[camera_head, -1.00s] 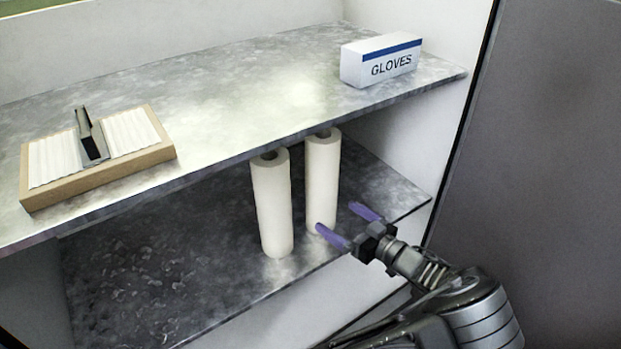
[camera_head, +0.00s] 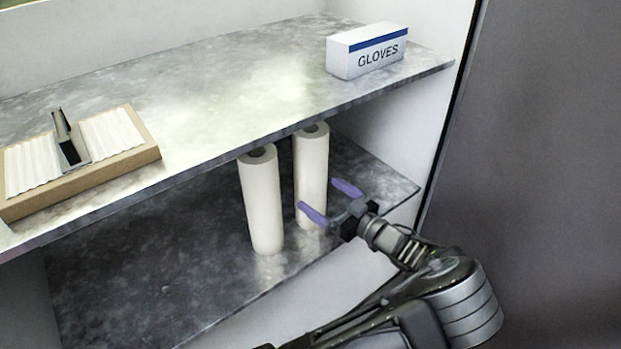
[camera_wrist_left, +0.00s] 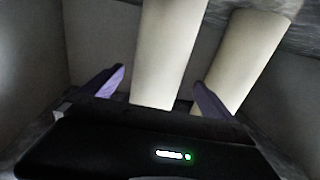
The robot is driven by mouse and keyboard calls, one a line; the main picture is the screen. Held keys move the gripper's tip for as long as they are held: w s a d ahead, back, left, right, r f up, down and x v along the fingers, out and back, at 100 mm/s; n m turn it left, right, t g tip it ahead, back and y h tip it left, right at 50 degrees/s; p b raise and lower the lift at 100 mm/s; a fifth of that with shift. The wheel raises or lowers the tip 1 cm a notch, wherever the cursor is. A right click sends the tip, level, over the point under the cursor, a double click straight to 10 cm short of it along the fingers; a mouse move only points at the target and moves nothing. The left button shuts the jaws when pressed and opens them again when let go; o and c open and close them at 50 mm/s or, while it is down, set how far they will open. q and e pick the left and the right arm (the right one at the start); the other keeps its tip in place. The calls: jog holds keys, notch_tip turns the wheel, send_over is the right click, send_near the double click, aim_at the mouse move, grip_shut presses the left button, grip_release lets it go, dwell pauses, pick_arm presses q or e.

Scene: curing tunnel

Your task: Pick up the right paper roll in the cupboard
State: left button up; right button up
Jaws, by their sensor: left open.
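Two white paper rolls stand upright side by side on the cupboard's lower shelf. The right paper roll (camera_head: 311,165) is slightly farther back than the left paper roll (camera_head: 261,200). My left gripper (camera_head: 318,195) is open and empty, reaching in from the lower right. One purple finger overlaps the lower part of the right roll in the head view; the other is to its right. In the left wrist view, one roll (camera_wrist_left: 168,55) shows between the open fingers and another (camera_wrist_left: 243,60) lies beyond the right finger. The middle one appears to be the right roll; contact cannot be told.
The upper shelf (camera_head: 220,95) overhangs the rolls' tops. It carries a gloves box (camera_head: 365,52) and a cardboard tray (camera_head: 110,168) with a dark holder. The lower shelf (camera_head: 150,275) is clear on the left. The cupboard's side wall (camera_head: 415,125) is right of the gripper.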

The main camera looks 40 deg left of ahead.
pick_arm(q)
jog(key=shift+w+a, duration=0.2)
jog(key=shift+a, duration=0.65)
jog(key=shift+w+a, duration=0.25)
jog(key=shift+a, duration=0.6)
jog(key=shift+w+a, duration=0.2)
jog(key=shift+a, duration=0.65)
jog(key=shift+r, duration=0.1)
jog(key=c, duration=2.2)
